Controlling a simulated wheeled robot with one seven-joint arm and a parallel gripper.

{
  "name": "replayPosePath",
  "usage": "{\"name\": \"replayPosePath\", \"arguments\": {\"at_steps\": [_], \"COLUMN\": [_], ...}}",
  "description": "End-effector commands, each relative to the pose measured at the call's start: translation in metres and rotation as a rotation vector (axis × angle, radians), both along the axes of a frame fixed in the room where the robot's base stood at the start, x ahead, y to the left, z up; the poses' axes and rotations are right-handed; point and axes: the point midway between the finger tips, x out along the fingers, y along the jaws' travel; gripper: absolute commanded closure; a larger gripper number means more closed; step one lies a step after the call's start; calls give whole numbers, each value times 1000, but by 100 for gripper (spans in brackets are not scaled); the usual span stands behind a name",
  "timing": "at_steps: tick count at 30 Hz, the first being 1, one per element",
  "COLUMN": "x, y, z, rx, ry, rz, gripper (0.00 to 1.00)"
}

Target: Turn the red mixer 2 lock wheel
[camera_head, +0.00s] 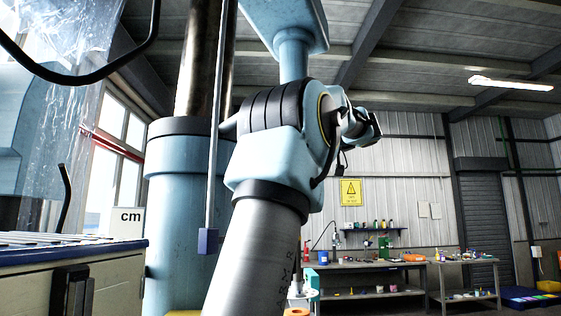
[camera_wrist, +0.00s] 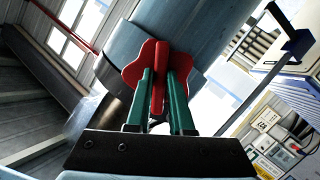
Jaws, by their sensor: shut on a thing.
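The red lock wheel (camera_wrist: 133,73) shows in the wrist view as a lobed disc with a raised middle rib. It sits against the light blue column (camera_wrist: 190,25). My gripper (camera_wrist: 161,72) has its two green fingers on either side of the rib and is shut on it. The fingers cover part of the wheel's face. In the head view the light blue column (camera_head: 180,235) stands left of centre with a dark metal shaft above it. The wheel and my fingers are not visible there.
A thin rod with a blue block (camera_head: 207,240) hangs in front of the column. A cabinet or bench (camera_head: 120,290) stands close at the lower left. A workbench (camera_head: 370,268) with small items stands by the far wall. Open room lies right of centre.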

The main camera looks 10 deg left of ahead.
Motion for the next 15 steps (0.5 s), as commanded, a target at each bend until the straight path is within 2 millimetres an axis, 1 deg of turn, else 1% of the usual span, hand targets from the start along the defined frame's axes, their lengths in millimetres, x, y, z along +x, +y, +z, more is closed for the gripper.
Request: {"name": "replayPosePath", "arguments": {"at_steps": [6,7,14,15], "x": [0,0,0,0], "y": [0,0,0,0], "z": [-1,-1,-1,-1], "rx": [0,-1,0,0], "ry": [3,2,0,0], "rz": [1,1,1,1], "gripper": [100,77,51,50]}}
